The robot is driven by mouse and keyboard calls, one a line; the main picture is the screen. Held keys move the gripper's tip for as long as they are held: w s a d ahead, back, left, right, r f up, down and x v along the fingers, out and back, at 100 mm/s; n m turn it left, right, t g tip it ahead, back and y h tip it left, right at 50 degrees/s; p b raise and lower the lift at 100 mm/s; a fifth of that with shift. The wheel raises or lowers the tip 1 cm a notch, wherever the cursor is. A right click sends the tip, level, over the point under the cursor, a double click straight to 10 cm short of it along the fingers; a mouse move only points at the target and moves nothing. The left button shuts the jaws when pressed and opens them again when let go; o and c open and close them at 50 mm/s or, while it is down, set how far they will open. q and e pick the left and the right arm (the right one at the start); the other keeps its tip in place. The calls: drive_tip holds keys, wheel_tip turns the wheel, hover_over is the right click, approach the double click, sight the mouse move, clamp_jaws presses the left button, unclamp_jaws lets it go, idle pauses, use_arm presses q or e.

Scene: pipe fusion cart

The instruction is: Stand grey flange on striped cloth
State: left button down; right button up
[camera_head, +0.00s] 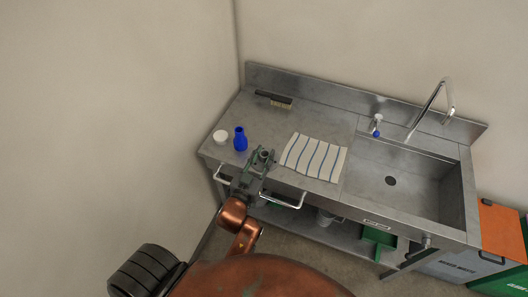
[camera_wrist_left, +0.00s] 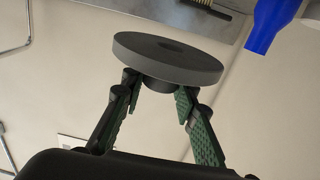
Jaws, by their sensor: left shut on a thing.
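The striped cloth (camera_head: 313,158), white with blue stripes, lies flat on the steel counter left of the sink, with nothing on it. My left gripper (camera_head: 259,160) is above the counter's front edge, left of the cloth. In the left wrist view, the gripper (camera_wrist_left: 157,88) is shut on the grey flange (camera_wrist_left: 168,62). The flange shows as a thick round disc with a narrower dark neck between the fingers. In the head view the flange (camera_head: 264,154) is small and partly hidden by the gripper. My right gripper is not in view.
A blue bottle (camera_head: 240,140) and a white round container (camera_head: 220,136) stand left of my gripper. A brush (camera_head: 280,102) lies at the back. The sink (camera_head: 404,180) with its tap (camera_head: 437,103) is right of the cloth. Counter behind the cloth is mostly clear.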

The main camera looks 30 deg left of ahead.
use_arm(q)
drive_tip(key=w+a+f, duration=0.2)
drive_tip(key=w, duration=0.1)
drive_tip(key=w+a+f+b, duration=0.1)
drive_tip(key=w+f, duration=0.2)
drive_tip(key=w+a+f, duration=0.2)
drive_tip(key=w, duration=0.1)
drive_tip(key=shift+w+a+f+b, duration=0.3)
drive_tip(key=shift+w+a+b, duration=0.05)
drive_tip(key=shift+w+a+f, duration=0.25)
drive_tip(key=shift+w+f, duration=0.05)
drive_tip(key=shift+f, duration=0.15)
drive_tip(key=f, duration=0.3)
drive_tip(key=shift+w+a+f, duration=0.1)
drive_tip(key=shift+w+a, duration=0.15)
drive_tip(key=shift+w, duration=0.15)
drive_tip(key=shift+f, duration=0.15)
drive_tip(key=shift+f, duration=0.15)
drive_tip(key=c, duration=1.5)
unclamp_jaws()
